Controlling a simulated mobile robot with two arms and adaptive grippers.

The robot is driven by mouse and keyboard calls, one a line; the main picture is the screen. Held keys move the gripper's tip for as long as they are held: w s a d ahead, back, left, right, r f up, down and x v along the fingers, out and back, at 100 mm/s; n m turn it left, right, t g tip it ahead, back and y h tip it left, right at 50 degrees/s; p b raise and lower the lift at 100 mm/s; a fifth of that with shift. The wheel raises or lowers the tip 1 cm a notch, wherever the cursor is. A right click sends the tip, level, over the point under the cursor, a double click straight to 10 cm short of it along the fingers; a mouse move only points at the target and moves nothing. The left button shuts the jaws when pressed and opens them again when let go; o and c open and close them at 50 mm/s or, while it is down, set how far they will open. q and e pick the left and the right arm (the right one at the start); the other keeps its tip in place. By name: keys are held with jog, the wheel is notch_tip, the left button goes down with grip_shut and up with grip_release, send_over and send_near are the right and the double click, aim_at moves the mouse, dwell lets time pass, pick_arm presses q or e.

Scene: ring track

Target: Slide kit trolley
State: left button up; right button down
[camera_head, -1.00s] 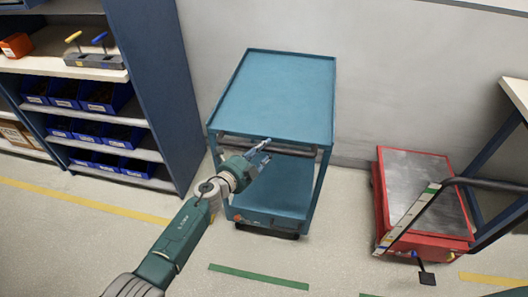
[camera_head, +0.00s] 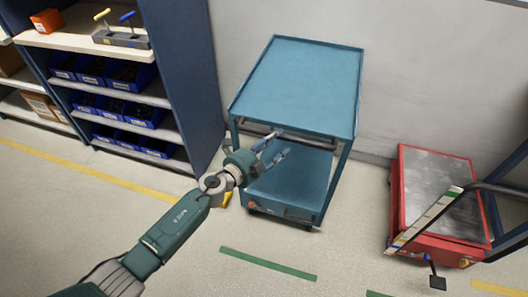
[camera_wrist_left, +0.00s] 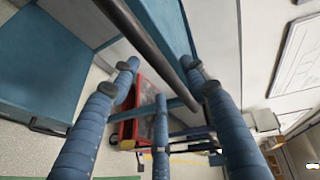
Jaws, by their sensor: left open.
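The kit trolley (camera_head: 300,80) is a blue-teal cart with a flat empty top, a lower shelf (camera_head: 290,190) and dark wheels. It stands near the wall in the middle of the head view. A dark handle bar (camera_head: 258,131) runs under its near top edge; it also crosses the left wrist view (camera_wrist_left: 143,38). My left gripper (camera_head: 278,145) is at this bar, with its blue fingers spread. In the left wrist view my left gripper (camera_wrist_left: 160,88) is open, with the bar running between and beyond the fingers. Contact cannot be told. My right gripper is out of view.
A shelf rack (camera_head: 190,80) with blue bins (camera_head: 133,73) stands left of the trolley. A red platform cart (camera_head: 440,195) stands to the right, beside a blue frame. Yellow and green lines mark the floor. The floor in front of the trolley is clear.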

pick_arm(q)
jog(key=v, duration=0.7)
dwell(0.3)
jog(key=s+a+f+n+y, duration=0.1)
jog(key=a+f+n+y, duration=0.3)
jog(key=f, duration=0.5)
jog(key=s+a+f+n+y, duration=0.1)
jog(key=s+a+f+n, duration=0.1)
jog(key=a+f+n, duration=0.35)
jog(key=s+a+f+n+g+y, duration=0.1)
jog(key=s+a+f+n+y, duration=0.1)
jog(key=s+a+f, duration=0.45)
jog(key=s+a+f+n+g+y, duration=0.15)
jog(key=s+f, duration=0.25)
jog(key=f, duration=0.6)
jog(key=s+a+f+n+g+y, duration=0.1)
jog(key=s+a+f+n+g, duration=0.15)
jog(key=s+f, duration=0.4)
jog(key=s+a+f+n+g, duration=0.1)
jog(key=s+a+f+n, duration=0.2)
jog(key=s, duration=0.6)
jog(key=s+f+n+g, duration=0.2)
jog(key=s+f, duration=0.2)
jog(key=s, duration=0.8)
jog(key=s+f+n+g, duration=0.2)
jog(key=s+f+g, duration=0.1)
jog(key=s, duration=0.9)
jog(key=shift+f+y, duration=0.45)
jog(key=shift+f, duration=0.15)
